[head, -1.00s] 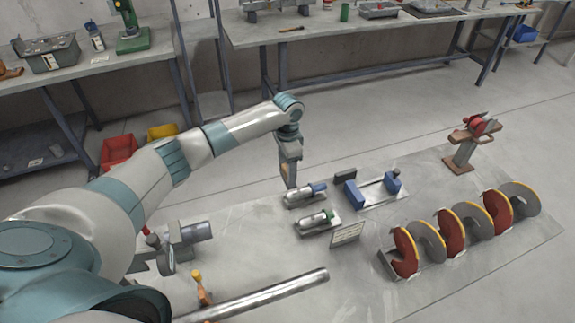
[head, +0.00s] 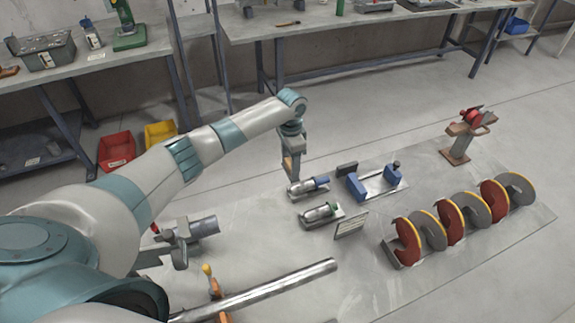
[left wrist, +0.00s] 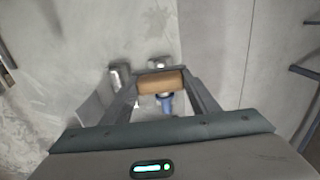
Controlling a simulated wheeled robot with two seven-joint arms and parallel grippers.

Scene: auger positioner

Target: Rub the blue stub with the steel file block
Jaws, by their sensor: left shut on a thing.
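The blue stub (head: 321,182) is the blue tip on a silver cylinder lying in a low holder on the floor plate, and the left wrist view shows its blue part (left wrist: 166,104) partly covered. My left gripper (head: 291,173) is just above and left of that holder, pointing down. It is shut on a brown, rounded piece (left wrist: 161,82) that spans the fingers. This looks like a wooden handle; I cannot make out any steel file face on it. Whether it touches the stub is unclear. My right gripper is not in view.
A like holder with a green-tipped cylinder (head: 322,212) lies in front. A red-and-grey auger (head: 464,222) lies farther right.

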